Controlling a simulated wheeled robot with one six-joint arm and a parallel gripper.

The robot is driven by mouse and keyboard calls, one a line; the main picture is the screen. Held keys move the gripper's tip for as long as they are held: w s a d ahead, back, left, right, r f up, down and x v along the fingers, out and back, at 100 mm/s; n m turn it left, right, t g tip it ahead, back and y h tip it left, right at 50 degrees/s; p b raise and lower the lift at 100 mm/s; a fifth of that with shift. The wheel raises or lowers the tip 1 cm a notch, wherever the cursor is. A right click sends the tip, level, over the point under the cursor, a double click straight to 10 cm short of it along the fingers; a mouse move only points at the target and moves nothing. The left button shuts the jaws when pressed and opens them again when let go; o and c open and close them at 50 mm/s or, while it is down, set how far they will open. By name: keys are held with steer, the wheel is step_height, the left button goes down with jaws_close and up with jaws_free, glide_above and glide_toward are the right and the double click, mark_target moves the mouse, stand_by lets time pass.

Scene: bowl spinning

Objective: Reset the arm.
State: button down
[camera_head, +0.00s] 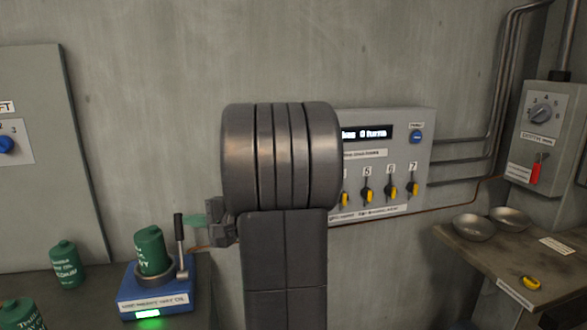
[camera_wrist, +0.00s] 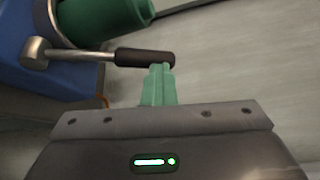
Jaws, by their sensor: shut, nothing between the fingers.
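My gripper (camera_head: 190,220) points left in the head view, partly hidden behind my own arm, which stands large in the middle. Its green fingers are shut together and empty, as the wrist view (camera_wrist: 160,72) also shows. The fingertips lie close to the black handle (camera_wrist: 145,57) of a lever; I cannot tell whether they touch it. In the head view the lever (camera_head: 180,245) stands upright on the right side of a blue device (camera_head: 135,293) with a lit green light. A green canister (camera_head: 151,250) sits tilted in that device's round holder.
More green canisters (camera_head: 66,265) stand at the left. A wall panel (camera_head: 415,155) with a display and several yellow-tipped switches is partly hidden by my arm. Two metal bowls (camera_head: 473,228) and a yellow object (camera_head: 530,282) lie on the right table (camera_head: 480,258). A dial box (camera_head: 540,135) hangs above.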

steer(key=w+a+f+m+g+h+p, duration=0.1)
steer(key=w+f+m+p, duration=0.1)
steer(key=w+p, duration=0.3)
steer(key=shift+f+p, duration=0.7)
steer(key=shift+p, duration=0.5)
steer(key=shift+f, duration=0.15)
